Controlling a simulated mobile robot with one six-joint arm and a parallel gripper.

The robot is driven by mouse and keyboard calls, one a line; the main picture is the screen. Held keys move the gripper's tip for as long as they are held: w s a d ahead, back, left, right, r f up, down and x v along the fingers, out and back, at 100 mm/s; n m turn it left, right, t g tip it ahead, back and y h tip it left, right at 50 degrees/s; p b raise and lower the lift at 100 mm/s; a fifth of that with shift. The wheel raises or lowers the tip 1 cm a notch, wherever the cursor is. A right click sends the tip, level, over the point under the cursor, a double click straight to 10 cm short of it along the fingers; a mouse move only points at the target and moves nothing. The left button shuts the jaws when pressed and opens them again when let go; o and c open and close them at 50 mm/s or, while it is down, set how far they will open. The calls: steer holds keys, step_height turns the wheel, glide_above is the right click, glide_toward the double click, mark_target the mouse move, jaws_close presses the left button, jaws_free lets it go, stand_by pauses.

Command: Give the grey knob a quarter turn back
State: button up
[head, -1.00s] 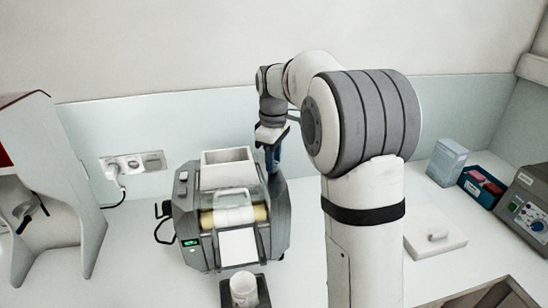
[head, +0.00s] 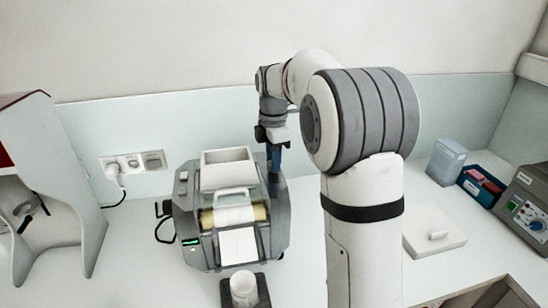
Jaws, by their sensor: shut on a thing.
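The mill (head: 277,225) is a grey machine with a white hopper (head: 227,168) on top, a roller behind a clear guard and a small green display. My gripper (head: 274,160) points down at the back right of the mill, beside the hopper. Its jaws are shut around the grey knob there. The knob itself is hidden by the gripper and the mill's top, so its angle cannot be read.
A white jar (head: 243,287) stands on a dark plate in front of the mill. A wall socket (head: 133,163) with a plugged cable is at the left. A white board (head: 436,237), blue box (head: 482,186) and control unit (head: 525,212) lie to the right. Bare counter lies between.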

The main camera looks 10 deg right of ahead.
steer(key=shift+r+n, duration=0.1)
steer(key=shift+n, duration=0.2)
steer(key=o, duration=1)
steer(key=shift+c, duration=0.2)
step_height(320, 180, up, 7)
steer(key=shift+r+b, duration=0.2)
steer(key=shift+b, duration=0.3)
steer(key=shift+r, duration=0.15)
